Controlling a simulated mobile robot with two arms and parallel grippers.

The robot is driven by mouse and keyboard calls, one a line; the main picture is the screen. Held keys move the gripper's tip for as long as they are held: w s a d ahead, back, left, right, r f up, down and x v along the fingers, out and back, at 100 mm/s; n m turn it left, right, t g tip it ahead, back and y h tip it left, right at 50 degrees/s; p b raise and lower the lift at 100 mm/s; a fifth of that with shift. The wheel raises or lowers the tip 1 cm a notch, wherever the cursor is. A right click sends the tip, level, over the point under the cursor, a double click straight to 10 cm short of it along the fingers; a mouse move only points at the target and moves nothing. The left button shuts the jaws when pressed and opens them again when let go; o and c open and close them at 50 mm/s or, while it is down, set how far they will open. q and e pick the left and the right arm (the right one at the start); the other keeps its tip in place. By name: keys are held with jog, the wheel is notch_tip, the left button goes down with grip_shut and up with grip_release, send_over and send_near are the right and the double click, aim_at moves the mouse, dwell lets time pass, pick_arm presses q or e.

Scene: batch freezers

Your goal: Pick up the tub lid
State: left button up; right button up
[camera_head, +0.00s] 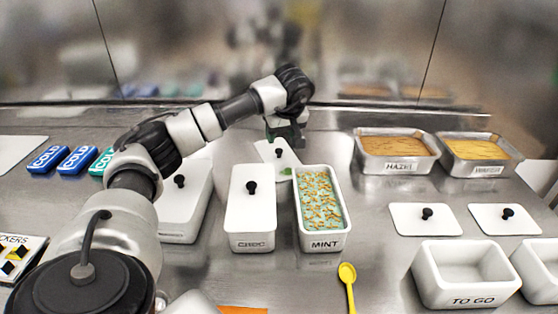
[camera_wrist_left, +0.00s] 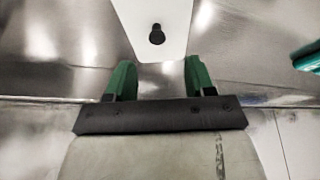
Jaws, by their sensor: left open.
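A white lid (camera_head: 264,148) with a black knob lies flat on the steel counter behind the open MINT tub (camera_head: 323,242), which holds pale green ice cream with crumbs on top. My left gripper (camera_head: 285,138) is over the lid's far side and partly covers it. In the left wrist view, my left gripper (camera_wrist_left: 160,70) has its two green fingers apart with nothing between them. The lid (camera_wrist_left: 175,15) and its knob lie just beyond the fingertips there. My right gripper does not show.
A lidded white tub (camera_head: 251,222) stands left of the MINT tub. Two metal pans (camera_head: 398,165) stand at the back right. Two more knobbed lids (camera_head: 408,222) lie near the TO GO tub (camera_head: 430,285). A yellow spoon (camera_head: 347,275) lies in front. Blue cold packs (camera_head: 77,160) lie left.

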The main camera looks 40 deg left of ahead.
aim_at(279, 149)
pick_arm(q)
jog(key=x, duration=0.7)
jog(key=shift+w+f, duration=0.15)
jog(key=shift+w, duration=0.05)
jog(key=c, duration=1)
